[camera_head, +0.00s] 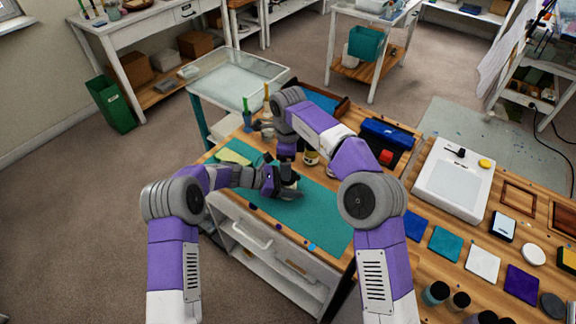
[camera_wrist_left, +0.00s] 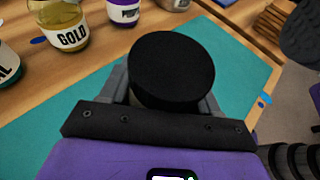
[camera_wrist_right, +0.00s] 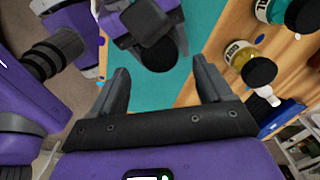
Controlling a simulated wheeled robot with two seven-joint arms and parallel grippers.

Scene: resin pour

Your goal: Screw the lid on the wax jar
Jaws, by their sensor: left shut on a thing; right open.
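The wax jar (camera_wrist_left: 150,104) stands on the teal mat between the fingers of my left gripper (camera_wrist_left: 165,98). It is mostly hidden under a round black lid (camera_wrist_left: 172,70), which sits on top of it. I cannot tell whether the lid is screwed tight. The lid also shows as a dark disc in the right wrist view (camera_wrist_right: 158,54), next to my left gripper. In the head view my left gripper (camera_head: 288,189) is shut on the jar, low over the mat. My right gripper (camera_wrist_right: 165,85) is open and empty, pointing down above the mat near the jar.
The teal mat (camera_head: 320,222) is clear towards the front right. Blue trays and a white scale (camera_head: 452,180) lie farther right.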

